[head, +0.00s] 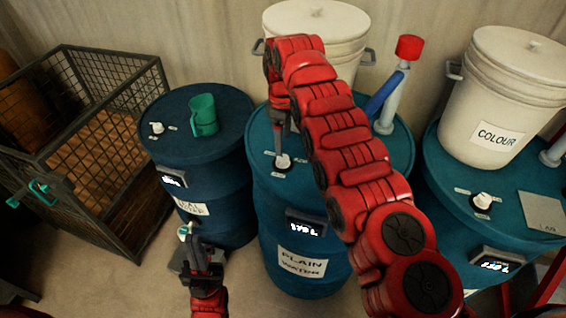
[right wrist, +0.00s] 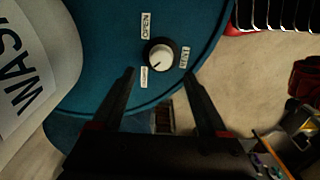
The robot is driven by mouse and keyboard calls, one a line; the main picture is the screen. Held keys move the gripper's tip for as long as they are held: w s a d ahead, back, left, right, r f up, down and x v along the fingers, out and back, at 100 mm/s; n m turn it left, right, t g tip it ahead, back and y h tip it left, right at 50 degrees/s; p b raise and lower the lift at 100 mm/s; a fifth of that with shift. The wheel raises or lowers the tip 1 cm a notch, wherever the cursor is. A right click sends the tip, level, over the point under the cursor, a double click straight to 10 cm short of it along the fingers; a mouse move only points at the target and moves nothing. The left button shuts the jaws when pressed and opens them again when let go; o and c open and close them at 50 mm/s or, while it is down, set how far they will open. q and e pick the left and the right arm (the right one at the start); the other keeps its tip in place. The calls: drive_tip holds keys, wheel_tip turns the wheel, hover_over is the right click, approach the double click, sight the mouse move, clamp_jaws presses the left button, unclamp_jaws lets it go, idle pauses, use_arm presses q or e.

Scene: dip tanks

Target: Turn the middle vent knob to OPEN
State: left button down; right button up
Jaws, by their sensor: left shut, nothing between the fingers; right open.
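The middle vent knob (head: 283,160) is a small white knob on a dark base, on top of the middle teal drum (head: 340,215). In the right wrist view the knob (right wrist: 161,56) has an OPEN label at its upper left, VENT at its right and a small label at its lower left. A dark mark on the knob seems to point to the lower left label. My right gripper (right wrist: 160,72) is open and points down at the knob, which shows between the fingertips, apart from them. My left gripper (head: 187,234) is shut and empty, low in front of the left drum.
The left drum (head: 205,160) bears a green mug (head: 203,115) and another white knob (head: 157,128). A white bucket (head: 320,25) and a red-capped tube (head: 405,60) stand behind my right arm. The right drum (head: 450,200) bears the COLOUR bucket (head: 505,95). A wire crate (head: 90,130) stands left.

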sight(283, 158)
wheel_tip(283, 158, down, 6)
drive_tip(key=shift+s+p, duration=0.1)
drive_tip(key=shift+p, duration=0.9)
drive_tip(key=shift+f, duration=0.35)
clamp_jaws()
